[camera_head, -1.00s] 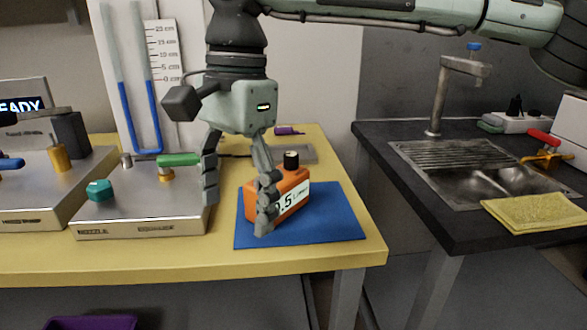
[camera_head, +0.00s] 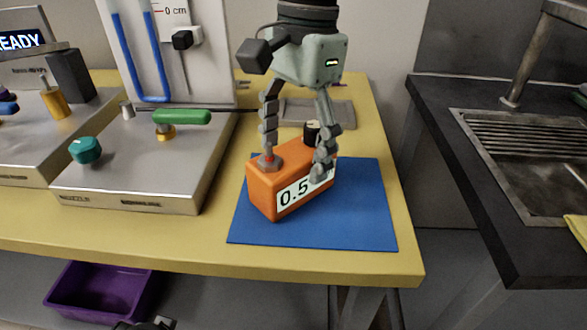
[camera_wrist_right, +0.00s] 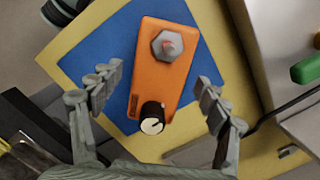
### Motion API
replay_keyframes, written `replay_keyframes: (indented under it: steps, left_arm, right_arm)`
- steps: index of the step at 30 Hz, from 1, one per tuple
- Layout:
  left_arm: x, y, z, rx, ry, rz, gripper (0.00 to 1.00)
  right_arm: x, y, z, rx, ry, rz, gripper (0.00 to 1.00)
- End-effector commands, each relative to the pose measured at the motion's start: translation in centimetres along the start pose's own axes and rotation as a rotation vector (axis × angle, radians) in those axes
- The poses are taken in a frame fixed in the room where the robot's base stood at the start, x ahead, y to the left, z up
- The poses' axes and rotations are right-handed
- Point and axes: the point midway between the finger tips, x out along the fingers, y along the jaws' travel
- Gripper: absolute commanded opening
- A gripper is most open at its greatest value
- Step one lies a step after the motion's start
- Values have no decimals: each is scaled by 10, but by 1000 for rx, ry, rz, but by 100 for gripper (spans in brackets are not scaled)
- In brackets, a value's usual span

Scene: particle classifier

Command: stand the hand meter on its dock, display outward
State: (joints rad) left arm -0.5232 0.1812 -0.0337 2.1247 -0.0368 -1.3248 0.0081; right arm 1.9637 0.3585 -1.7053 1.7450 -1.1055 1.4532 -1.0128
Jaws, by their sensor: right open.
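The hand meter (camera_head: 262,193) is an orange block lying on a blue mat (camera_head: 360,215). Its white display (camera_head: 293,193) faces the front right and reads 0.5; a finger hides the rest. It carries a black knob (camera_head: 311,130) and a grey hexagonal piece with a red spot (camera_head: 267,161). My right gripper (camera_head: 295,162) is open over the meter. In the right wrist view the meter (camera_wrist_right: 165,75) lies between the spread fingers (camera_wrist_right: 161,84), with gaps on both sides. A flat grey plate (camera_head: 340,113) lies behind the mat; I cannot tell whether it is the dock.
A metal box with a green handle (camera_head: 182,117) and teal knob (camera_head: 86,149) stands left of the mat. Blue-filled tubes (camera_head: 124,45) rise behind it. A dark counter with a sink (camera_head: 520,150) is at right, across a gap. A purple bin (camera_head: 100,290) sits below the table.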

Motion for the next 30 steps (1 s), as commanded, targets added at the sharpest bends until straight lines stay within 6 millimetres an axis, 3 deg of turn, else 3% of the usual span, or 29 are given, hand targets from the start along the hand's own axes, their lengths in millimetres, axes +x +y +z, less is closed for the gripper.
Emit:
replay_keyframes:
  steps: [6, 16, 30]
  left_arm:
    - [6, 2, 1, -1, -2, 5, 72]
    - [8, 2, 2, -1, -5, 5, 72]
    - [8, 2, 2, -1, -4, 5, 72]
  right_arm:
    - [31, 2, -2, -1, 1, 2, 76]
    - [38, 2, -2, 0, 0, 0, 75]
    - [38, 2, -2, 0, 0, 0, 16]
